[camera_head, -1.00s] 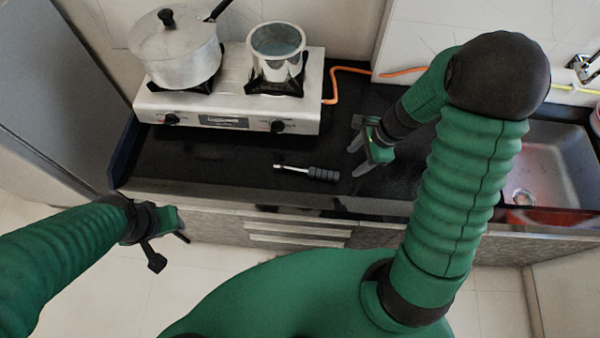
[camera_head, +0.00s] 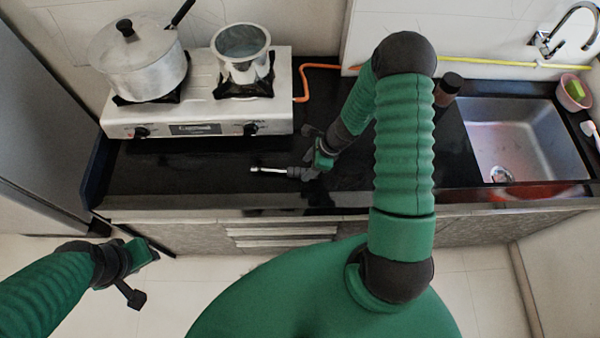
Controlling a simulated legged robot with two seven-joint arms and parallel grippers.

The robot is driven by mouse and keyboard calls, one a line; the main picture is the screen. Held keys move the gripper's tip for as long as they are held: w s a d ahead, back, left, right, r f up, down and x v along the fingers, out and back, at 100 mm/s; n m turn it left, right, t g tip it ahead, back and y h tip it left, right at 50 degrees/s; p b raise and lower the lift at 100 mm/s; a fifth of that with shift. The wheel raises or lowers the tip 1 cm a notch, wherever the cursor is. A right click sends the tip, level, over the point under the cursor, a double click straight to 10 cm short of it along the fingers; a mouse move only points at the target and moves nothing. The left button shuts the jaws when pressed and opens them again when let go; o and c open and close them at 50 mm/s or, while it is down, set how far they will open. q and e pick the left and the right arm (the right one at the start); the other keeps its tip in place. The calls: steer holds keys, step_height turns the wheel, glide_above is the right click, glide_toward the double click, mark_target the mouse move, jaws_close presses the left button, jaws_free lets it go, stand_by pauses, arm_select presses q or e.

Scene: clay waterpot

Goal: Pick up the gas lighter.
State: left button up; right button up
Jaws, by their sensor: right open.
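The gas lighter (camera_head: 270,170) lies on the black countertop in front of the stove, its silver tip pointing left and its dark handle to the right. My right gripper (camera_head: 308,168) is at the handle end, reaching in from the right. It is open, and its fingers partly hide the handle. I cannot tell whether they touch it. My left gripper (camera_head: 140,275) hangs low on the left, in front of the counter and away from the lighter.
The stove (camera_head: 200,118) stands behind the lighter, bearing a lidded pot (camera_head: 138,65) and a smaller open pot (camera_head: 242,62). An orange hose (camera_head: 305,80) runs from it. A brown bottle (camera_head: 448,88) and the sink (camera_head: 530,135) are at right. The counter left of the lighter is clear.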

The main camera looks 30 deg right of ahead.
mark_target(304, 171)
steer(key=x, duration=0.2)
steer(key=shift+f, duration=0.35)
steer(key=shift+w+a+f, duration=0.1)
steer(key=shift+a, duration=0.25)
steer(key=shift+d+f+b, duration=0.15)
steer(key=shift+f+b, duration=0.05)
steer(key=shift+b, duration=0.15)
jaws_close()
